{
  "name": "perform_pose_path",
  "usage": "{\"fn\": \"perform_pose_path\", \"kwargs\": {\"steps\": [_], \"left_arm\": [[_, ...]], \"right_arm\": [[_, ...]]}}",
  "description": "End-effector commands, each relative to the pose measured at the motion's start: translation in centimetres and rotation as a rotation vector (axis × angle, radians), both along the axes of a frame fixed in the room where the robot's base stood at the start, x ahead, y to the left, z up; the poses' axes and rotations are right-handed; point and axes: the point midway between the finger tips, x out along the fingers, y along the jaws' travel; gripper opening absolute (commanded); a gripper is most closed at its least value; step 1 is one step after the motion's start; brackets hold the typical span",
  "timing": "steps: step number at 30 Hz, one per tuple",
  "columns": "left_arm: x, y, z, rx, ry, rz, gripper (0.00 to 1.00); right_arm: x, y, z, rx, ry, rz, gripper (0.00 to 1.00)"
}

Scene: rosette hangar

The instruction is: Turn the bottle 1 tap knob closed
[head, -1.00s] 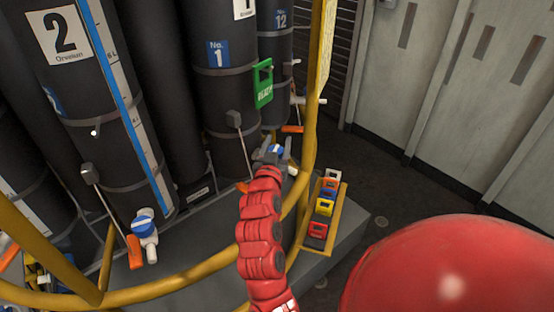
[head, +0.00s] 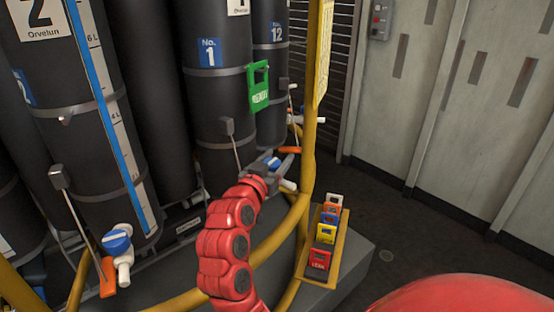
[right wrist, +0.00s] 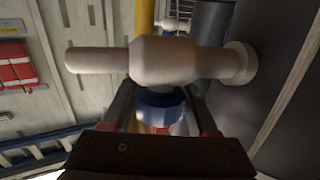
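Bottle 1 is a dark cylinder with a blue "No. 1" label (head: 209,53) in the head view. Its tap has a blue knob (head: 273,163) and a white body low at the bottle's front right. My right gripper (head: 277,161) is at this tap, its fingers on either side of the knob. In the right wrist view the blue knob (right wrist: 160,108) sits between the two fingers, below the white tap body (right wrist: 165,60). The fingers look spread with narrow gaps; contact is not clear. The knob is partly hidden by the gripper. My left gripper is not in view.
A yellow rail (head: 311,120) passes close to the tap on the right. A yellow tray (head: 341,245) holds several coloured tags. A green tag (head: 259,87) hangs on bottle 1. Bottle 2's tap (head: 118,243) is at lower left. Open floor lies right.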

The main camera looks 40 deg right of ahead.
Motion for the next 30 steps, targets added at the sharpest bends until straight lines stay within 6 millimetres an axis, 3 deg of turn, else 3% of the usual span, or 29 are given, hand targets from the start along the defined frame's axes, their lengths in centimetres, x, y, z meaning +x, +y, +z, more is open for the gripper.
{"fn": "perform_pose_path", "kwargs": {"steps": [9,14,30], "left_arm": [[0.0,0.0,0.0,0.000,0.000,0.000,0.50],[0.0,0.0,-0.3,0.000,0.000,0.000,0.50],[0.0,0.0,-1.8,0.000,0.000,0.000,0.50]], "right_arm": [[-0.1,0.0,0.1,-0.004,-0.003,-0.001,0.67],[-0.6,1.2,0.2,-0.007,-0.006,0.003,0.67],[-7.0,12.5,0.1,-0.006,-0.004,0.006,0.67]]}}
